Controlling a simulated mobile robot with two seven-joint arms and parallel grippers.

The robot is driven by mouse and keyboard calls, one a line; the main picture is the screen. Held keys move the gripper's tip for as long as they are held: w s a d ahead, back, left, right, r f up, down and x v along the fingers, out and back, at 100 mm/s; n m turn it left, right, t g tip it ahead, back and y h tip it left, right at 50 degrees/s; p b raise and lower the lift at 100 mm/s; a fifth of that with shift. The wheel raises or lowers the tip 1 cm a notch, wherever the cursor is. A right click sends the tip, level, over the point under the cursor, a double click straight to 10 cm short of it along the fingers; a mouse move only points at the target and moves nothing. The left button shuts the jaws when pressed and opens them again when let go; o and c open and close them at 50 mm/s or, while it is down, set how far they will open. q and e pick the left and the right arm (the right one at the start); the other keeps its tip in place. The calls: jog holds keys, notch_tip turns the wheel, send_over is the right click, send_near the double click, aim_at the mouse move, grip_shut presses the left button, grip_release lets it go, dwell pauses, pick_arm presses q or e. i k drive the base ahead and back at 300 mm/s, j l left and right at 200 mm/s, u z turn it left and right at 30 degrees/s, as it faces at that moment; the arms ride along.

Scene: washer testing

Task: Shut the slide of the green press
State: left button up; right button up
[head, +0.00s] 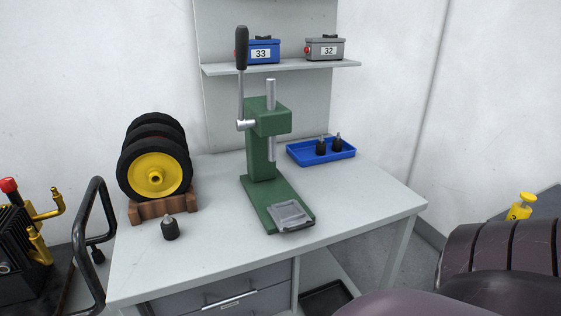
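The green press (261,150) stands upright on the white workbench (230,225). Its black-handled lever (241,50) points up, and its silver ram hangs above the base. The grey metal slide (290,214) sits at the front end of the press base, forward of the ram and slightly over the base's edges. Neither of my grippers shows in the head view. A dark arm-like part of mine fills the lower right corner.
Wheels with a yellow hub (155,174) rest on a wooden stand left of the press. A black fitting (170,228) stands near the front. A blue tray (321,153) holds black fittings behind right. Two boxes sit on the shelf (280,67). The bench's right side is clear.

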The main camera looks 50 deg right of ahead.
aim_at(289, 216)
jog(key=l+z, duration=0.1)
jog(key=z, duration=0.3)
jog(key=l+z, duration=0.15)
jog(key=z, duration=0.2)
jog(key=i+z, duration=0.1)
jog(key=z, duration=0.3)
jog(key=l+z, duration=0.15)
jog(key=z, duration=0.25)
jog(key=i+u, duration=0.15)
jog(key=u, duration=0.3)
